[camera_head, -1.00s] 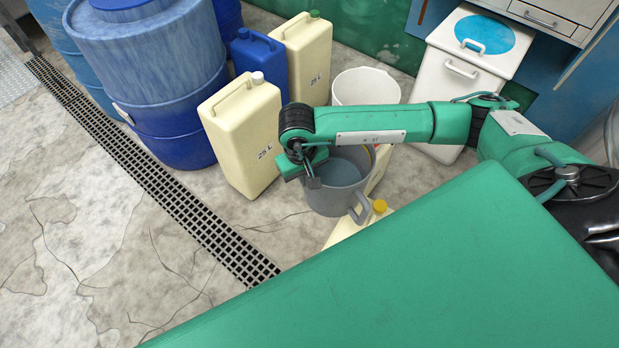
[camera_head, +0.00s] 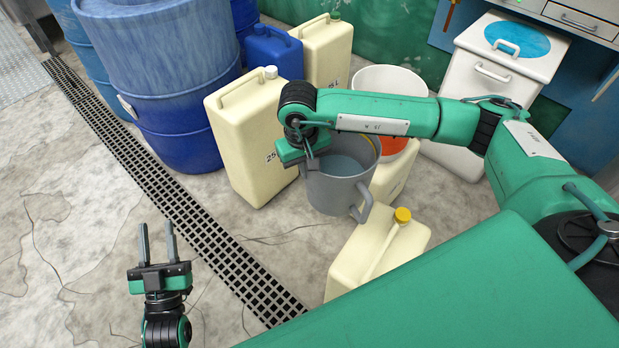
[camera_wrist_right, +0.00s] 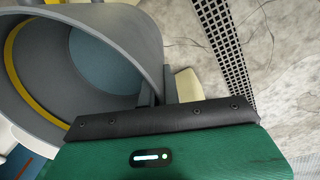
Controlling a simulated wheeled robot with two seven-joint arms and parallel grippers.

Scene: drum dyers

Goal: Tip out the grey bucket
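The grey bucket (camera_head: 338,192) stands roughly upright in the middle of the head view, with bluish liquid (camera_head: 345,165) inside and its handle towards the front right. My right gripper (camera_head: 312,163) is at its left rim. In the right wrist view, the gripper's fingers (camera_wrist_right: 158,90) sit on either side of the bucket wall (camera_wrist_right: 140,45), closed on it. The bucket's base is partly against the view of the cans behind, so I cannot tell its height off the floor. My left gripper (camera_head: 157,243) is open and empty over the floor at the lower left.
Cream jerrycans stand left (camera_head: 250,140) and front right (camera_head: 385,250) of the bucket. A white bucket (camera_head: 390,82) and a white bin (camera_head: 490,75) are behind, blue drums (camera_head: 165,90) at the back left. A floor grate (camera_head: 185,205) crosses clear concrete on the left.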

